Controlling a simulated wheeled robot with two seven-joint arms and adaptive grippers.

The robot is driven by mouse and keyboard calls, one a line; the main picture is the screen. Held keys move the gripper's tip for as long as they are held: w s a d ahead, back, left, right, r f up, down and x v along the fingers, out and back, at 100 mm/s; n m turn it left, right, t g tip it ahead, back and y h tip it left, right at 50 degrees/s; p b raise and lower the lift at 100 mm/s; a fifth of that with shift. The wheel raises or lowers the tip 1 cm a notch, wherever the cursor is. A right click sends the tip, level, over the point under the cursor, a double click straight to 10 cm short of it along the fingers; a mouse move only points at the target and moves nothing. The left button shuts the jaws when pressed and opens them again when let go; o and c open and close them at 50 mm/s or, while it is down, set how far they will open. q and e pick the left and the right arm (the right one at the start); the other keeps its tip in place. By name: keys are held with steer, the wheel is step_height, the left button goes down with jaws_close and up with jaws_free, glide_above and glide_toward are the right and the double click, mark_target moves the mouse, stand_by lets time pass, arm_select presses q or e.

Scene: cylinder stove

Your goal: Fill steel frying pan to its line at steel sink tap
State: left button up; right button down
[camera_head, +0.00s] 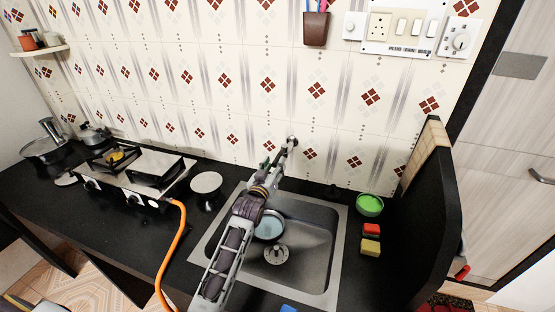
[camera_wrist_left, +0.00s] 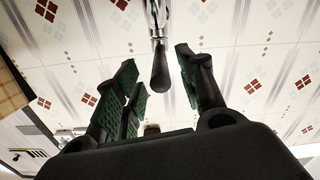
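The steel sink (camera_head: 310,270) is set in the black counter. A round pan with a pale bluish inside (camera_head: 269,228) sits in the sink below the tap, partly hidden by my left arm. I cannot make out its fill line or the water level. The tap (camera_head: 290,143) comes from the tiled wall behind the sink. My left gripper (camera_head: 271,168) is up at the tap. In the left wrist view, its green-padded fingers (camera_wrist_left: 155,75) are apart, and the dark end of the tap (camera_wrist_left: 160,72) shows between and beyond them. My right gripper is not in view.
A drain (camera_head: 276,253) lies beside the pan. Right of the sink are a green bowl (camera_head: 369,205) and red and yellow sponges (camera_head: 371,239). A stove (camera_head: 135,175) with an orange hose (camera_head: 176,250) stands left. A black partition (camera_head: 435,180) closes the right side.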

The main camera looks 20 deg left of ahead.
mark_target(278, 159)
arm_select(q)
steer(key=shift+w, duration=2.1)
jaws_close()
